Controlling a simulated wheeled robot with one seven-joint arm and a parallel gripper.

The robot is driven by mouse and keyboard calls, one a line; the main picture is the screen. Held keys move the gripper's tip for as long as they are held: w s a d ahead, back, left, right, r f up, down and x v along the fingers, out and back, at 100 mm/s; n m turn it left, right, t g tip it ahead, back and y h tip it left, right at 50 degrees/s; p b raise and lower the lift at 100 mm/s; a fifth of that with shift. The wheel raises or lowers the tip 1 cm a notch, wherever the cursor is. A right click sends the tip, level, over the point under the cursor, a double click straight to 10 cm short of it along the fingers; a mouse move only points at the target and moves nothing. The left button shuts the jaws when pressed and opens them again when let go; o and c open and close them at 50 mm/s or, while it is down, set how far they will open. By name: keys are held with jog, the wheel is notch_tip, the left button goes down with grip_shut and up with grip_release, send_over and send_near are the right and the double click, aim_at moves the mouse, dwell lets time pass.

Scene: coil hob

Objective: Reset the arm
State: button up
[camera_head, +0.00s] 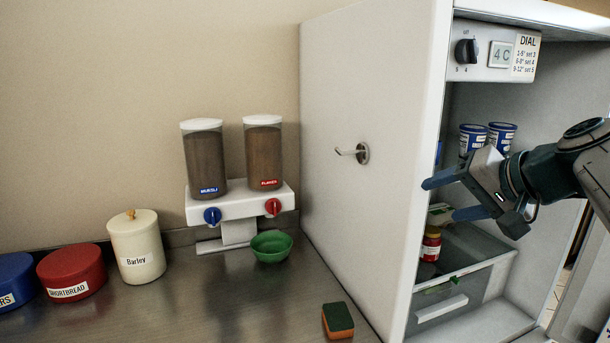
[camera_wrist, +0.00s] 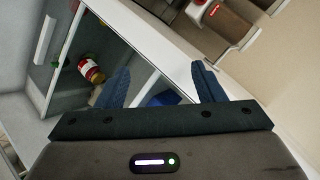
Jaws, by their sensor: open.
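My gripper (camera_head: 441,199) is at the right in the head view, in front of the open fridge (camera_head: 372,150). Its two blue fingers are spread apart and point left, with nothing between them. In the wrist view my gripper (camera_wrist: 159,74) shows the same blue fingers apart. A jar with a red label (camera_head: 431,244) stands below the fingers inside the fridge, apart from them. The jar also shows in the wrist view (camera_wrist: 91,69), left of the fingers. My arm covers part of the fridge's inside.
Blue tins (camera_head: 472,137) stand on an upper shelf behind my gripper. A clear drawer (camera_head: 450,300) sits low in the fridge. A hook (camera_head: 359,153) juts from its side wall. Two dispensers (camera_head: 205,160), a green bowl (camera_head: 271,246) and a sponge (camera_head: 338,321) are on the counter.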

jog(key=s+a+f+n+g+h, duration=0.2)
jog(key=s+f, duration=0.5)
jog(key=f, duration=0.6)
jog(key=s+a+f+n+g+h, duration=0.3)
jog(key=s+a+f+g, duration=0.2)
jog(key=f, duration=0.8)
jog(key=s+a, duration=0.2)
jog(key=shift+s+a+f, duration=0.15)
jog(key=shift+s+f, duration=0.1)
jog(key=shift+s, duration=0.15)
